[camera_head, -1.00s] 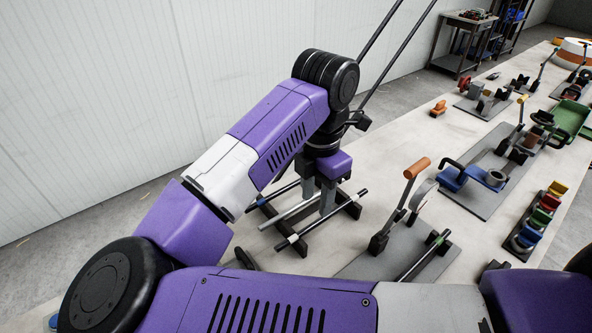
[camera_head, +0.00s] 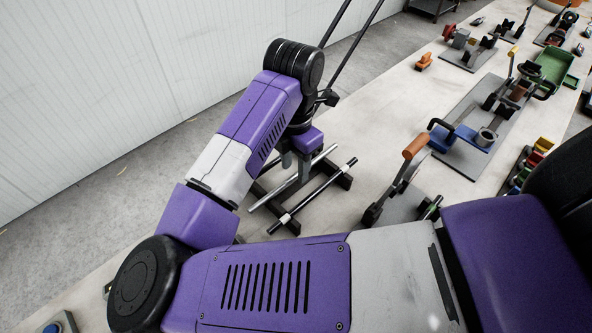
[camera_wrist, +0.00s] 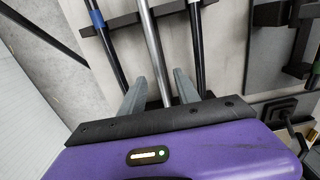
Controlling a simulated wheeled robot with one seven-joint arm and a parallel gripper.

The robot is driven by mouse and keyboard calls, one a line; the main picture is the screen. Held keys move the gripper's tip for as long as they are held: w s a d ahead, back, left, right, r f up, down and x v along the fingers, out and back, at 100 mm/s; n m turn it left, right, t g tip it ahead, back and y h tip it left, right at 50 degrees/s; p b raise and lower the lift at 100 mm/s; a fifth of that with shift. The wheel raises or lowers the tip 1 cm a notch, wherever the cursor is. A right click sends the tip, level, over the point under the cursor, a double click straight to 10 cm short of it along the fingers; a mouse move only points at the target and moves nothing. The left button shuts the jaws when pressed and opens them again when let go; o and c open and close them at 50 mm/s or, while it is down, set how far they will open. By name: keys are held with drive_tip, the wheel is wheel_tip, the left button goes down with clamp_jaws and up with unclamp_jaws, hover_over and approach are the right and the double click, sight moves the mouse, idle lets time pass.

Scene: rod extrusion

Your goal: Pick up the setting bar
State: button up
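Several rods lie side by side on a dark rack (camera_head: 345,180). A plain silver bar (camera_head: 268,200), the likely setting bar, lies in the middle; it also shows in the wrist view (camera_wrist: 148,32). No label confirms which rod is the setting bar. A black rod with pale bands (camera_head: 325,187) lies to its right, and a black rod with a blue band (camera_wrist: 104,42) to its left. My gripper (camera_wrist: 160,78) points down over the rack. Its fingers are apart, with the silver bar running between them and gaps showing on both sides. Contact is not visible.
An orange-handled lever fixture (camera_head: 410,160) stands to the right of the rack. Beyond are a blue clamp fixture (camera_head: 460,138), a green tray (camera_head: 553,66) and coloured blocks (camera_head: 532,160). The table's left strip is mostly clear. A white wall (camera_head: 90,90) runs along the left.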

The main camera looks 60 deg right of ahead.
drive_tip(key=shift+f, duration=0.8)
drive_tip(key=shift+c, duration=0.5)
clamp_jaws()
drive_tip(key=shift+r, duration=0.15)
